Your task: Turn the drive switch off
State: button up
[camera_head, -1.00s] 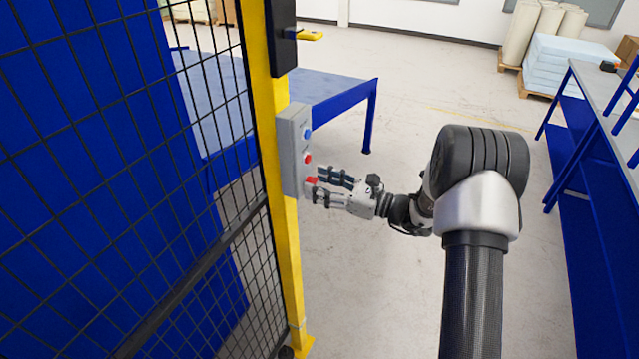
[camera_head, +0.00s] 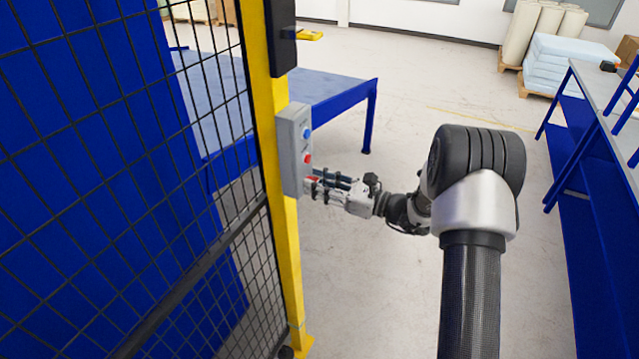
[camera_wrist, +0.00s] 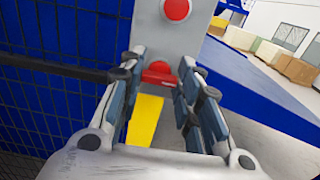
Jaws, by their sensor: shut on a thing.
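A grey control box (camera_head: 294,150) is fixed to a yellow post. It carries a blue button (camera_head: 307,133) and a red button (camera_head: 307,159); the red button also shows in the wrist view (camera_wrist: 176,9). Below them is a red switch handle, the drive switch (camera_wrist: 159,72). My gripper (camera_head: 312,186) is at the lower part of the box. In the wrist view my gripper (camera_wrist: 160,80) has its fingertips on either side of the red handle, shut on it. The fingers hide most of the handle in the head view.
The yellow post (camera_head: 289,260) and black mesh fence (camera_head: 130,200) stand to the left. A blue table (camera_head: 335,92) is behind the box. A blue workbench (camera_head: 600,130) stands at the right. The floor between is clear.

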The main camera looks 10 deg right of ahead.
jog(key=shift+f+b, duration=0.1)
jog(key=shift+b, duration=0.3)
jog(key=shift+c, duration=0.3)
jog(key=shift+s+a+f+n+b, duration=0.1)
jog(key=shift+n+b, duration=4.35)
jog(key=shift+b, duration=1.15)
jog(key=shift+s+a+f+n+b, duration=0.1)
jog(key=shift+n+b, duration=4.35)
jog(key=shift+b, duration=1.15)
jog(key=shift+d, duration=0.1)
jog(key=shift+r, duration=0.1)
jog(key=o, duration=1.1)
